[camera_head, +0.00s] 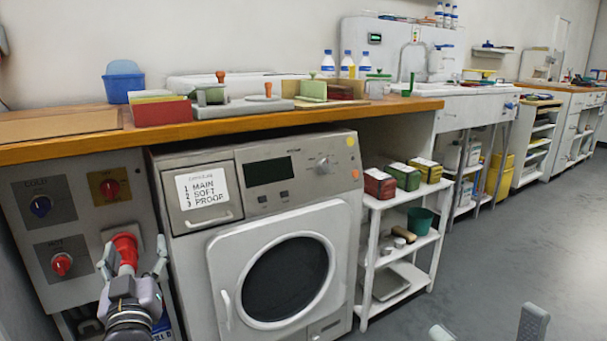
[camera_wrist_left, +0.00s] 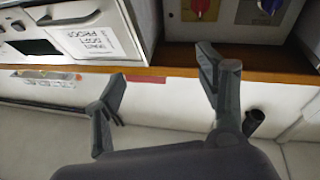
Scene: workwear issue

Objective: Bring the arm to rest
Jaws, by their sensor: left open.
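My left gripper (camera_head: 133,258) is in front of the grey control panel (camera_head: 88,215) at the lower left of the head view. Its two fingers are spread apart. In the head view the red plug (camera_head: 125,247) on the panel appears between the fingers. In the left wrist view the gripper (camera_wrist_left: 165,88) is open, with nothing between its fingertips. Two fingers at the bottom right of the head view belong to my right gripper (camera_head: 486,328); they stand apart over the floor, and the rest of it is cut off.
A washing machine (camera_head: 190,260) stands right of the panel under a wooden worktop (camera_head: 285,123) holding trays and a blue tub (camera_head: 122,82). A white shelf trolley (camera_head: 372,200) with tins stands farther right. The grey floor (camera_head: 530,230) at right is clear.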

